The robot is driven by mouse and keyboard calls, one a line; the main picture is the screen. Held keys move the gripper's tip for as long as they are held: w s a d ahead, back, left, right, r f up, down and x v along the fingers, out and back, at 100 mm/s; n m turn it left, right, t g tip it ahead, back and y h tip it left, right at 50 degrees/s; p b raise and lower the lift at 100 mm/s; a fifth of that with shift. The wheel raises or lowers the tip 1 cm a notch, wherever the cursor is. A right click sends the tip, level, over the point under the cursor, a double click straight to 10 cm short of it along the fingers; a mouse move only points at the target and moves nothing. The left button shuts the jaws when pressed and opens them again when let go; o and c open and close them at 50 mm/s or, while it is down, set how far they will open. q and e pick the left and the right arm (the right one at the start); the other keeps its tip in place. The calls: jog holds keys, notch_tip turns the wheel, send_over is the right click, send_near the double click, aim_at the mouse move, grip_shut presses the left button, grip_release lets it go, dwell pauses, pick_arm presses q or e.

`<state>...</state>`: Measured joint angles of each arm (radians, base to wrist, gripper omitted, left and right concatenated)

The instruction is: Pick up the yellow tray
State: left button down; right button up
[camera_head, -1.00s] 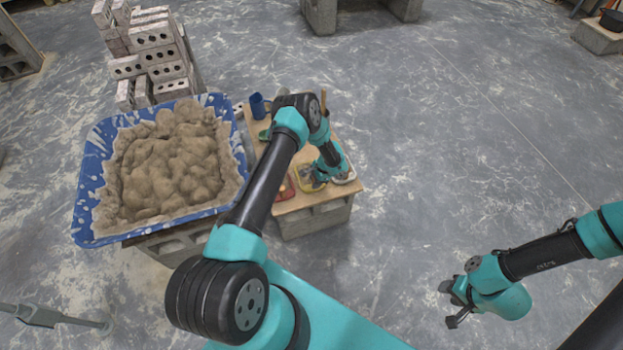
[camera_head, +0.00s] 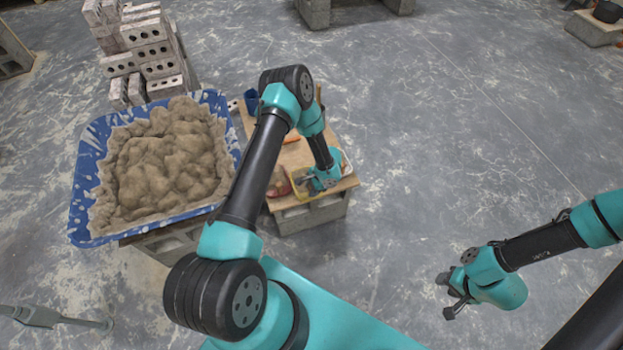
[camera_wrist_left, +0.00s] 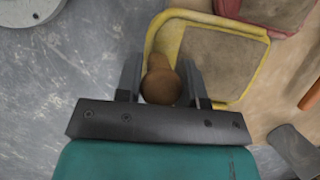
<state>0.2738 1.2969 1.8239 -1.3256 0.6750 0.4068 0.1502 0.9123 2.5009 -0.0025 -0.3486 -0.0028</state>
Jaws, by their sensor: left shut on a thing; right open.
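The yellow tray (camera_head: 302,186) is at the front of the small wooden-topped stand. In the left wrist view, the yellow tray (camera_wrist_left: 262,68) has a yellow rim around a grey-brown inside. A smooth brown knob, like a handle (camera_wrist_left: 161,84), overlaps its left side. My left gripper (camera_wrist_left: 163,76) is shut with its fingers on either side of this knob. In the head view my left gripper (camera_head: 318,184) covers the tray's right part, and its fingertips are hard to make out. My right gripper (camera_head: 446,297) is open and empty over the floor at the right.
A red tray (camera_wrist_left: 275,12) lies right beside the yellow one. A grey flat thing (camera_wrist_left: 292,146) and an orange stick (camera_wrist_left: 309,94) lie on the wooden top. A blue tub (camera_head: 82,195) of mortar stands left. Floor right of the stand is clear.

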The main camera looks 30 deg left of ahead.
pick_arm(q)
jog(key=s+d, duration=0.3)
jog(key=s, duration=0.3)
jog(key=shift+d+r, duration=0.35)
jog(key=w+r+n+h, duration=0.1)
jog(key=w+r+n, duration=0.3)
jog(key=w+r, duration=0.45)
jog(key=w+d+r+n+h, duration=0.2)
jog(key=w+d+r+n, duration=0.2)
jog(key=r, duration=0.5)
jog(key=w+d, duration=0.2)
jog(key=d, duration=0.1)
jog(key=shift+w+d+r+g, duration=0.15)
jog(key=shift+w+r+g, duration=0.05)
jog(key=shift+g, duration=0.2)
